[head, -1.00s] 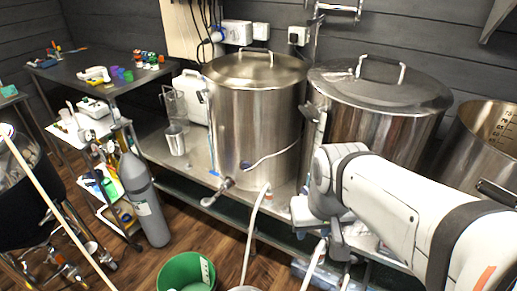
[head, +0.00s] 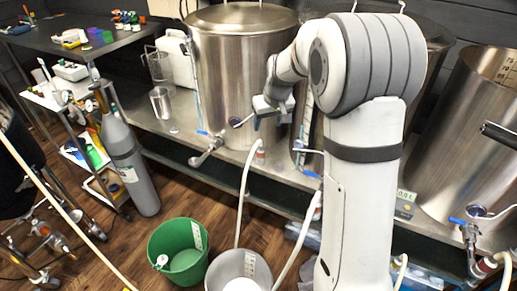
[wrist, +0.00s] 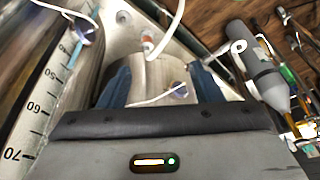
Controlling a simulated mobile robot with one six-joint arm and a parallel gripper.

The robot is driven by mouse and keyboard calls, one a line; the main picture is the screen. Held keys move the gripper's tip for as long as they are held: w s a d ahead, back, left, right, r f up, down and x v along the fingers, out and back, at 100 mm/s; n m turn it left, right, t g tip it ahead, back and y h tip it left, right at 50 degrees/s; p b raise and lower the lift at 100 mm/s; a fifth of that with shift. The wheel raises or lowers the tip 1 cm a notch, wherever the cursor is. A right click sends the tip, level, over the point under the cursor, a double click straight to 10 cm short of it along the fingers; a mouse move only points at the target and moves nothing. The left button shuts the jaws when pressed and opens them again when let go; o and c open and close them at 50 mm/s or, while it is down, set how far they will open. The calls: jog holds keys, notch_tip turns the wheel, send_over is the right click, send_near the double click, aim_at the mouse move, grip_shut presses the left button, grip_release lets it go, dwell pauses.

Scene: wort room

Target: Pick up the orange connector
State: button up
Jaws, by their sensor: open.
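I cannot clearly make out an orange connector. The closest match is a small reddish-orange fitting (head: 260,156) at the top of a white hose, by the front edge of the steel bench. A similar fitting on a white hose shows at the top of the wrist view (wrist: 148,46). My gripper (head: 270,122) is in front of the lower part of the left steel kettle (head: 232,75), above and close to that fitting. In the wrist view its two blue fingers (wrist: 158,70) are spread, with nothing seen held between them.
A green bucket (head: 165,240) and a grey bucket (head: 222,268) stand on the floor. A grey gas cylinder (head: 130,165) and a dark table (head: 60,50) are on the left. Another kettle (head: 480,120) stands at right.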

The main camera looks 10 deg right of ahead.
jog(key=b, duration=0.4)
send_near(261, 146)
jog(key=shift+n+t, duration=0.3)
jog(key=shift+n, duration=0.3)
jog(key=b+x, duration=0.1)
jog(key=x, duration=0.8)
jog(key=shift+s+f+b, duration=0.1)
jog(key=shift+f+b, duration=0.1)
jog(key=shift+b, duration=0.15)
jog(key=x, duration=0.3)
jog(key=b+x, duration=0.1)
jog(key=x, duration=0.1)
jog(key=shift+s+f, duration=0.3)
jog(key=c, duration=1.1)
jog(key=shift+r, duration=0.1)
notch_tip(261, 146, up, 10)
jog(key=shift+p, duration=0.8)
jog(key=shift+r+p, duration=1.25)
jog(key=shift+r, duration=1)
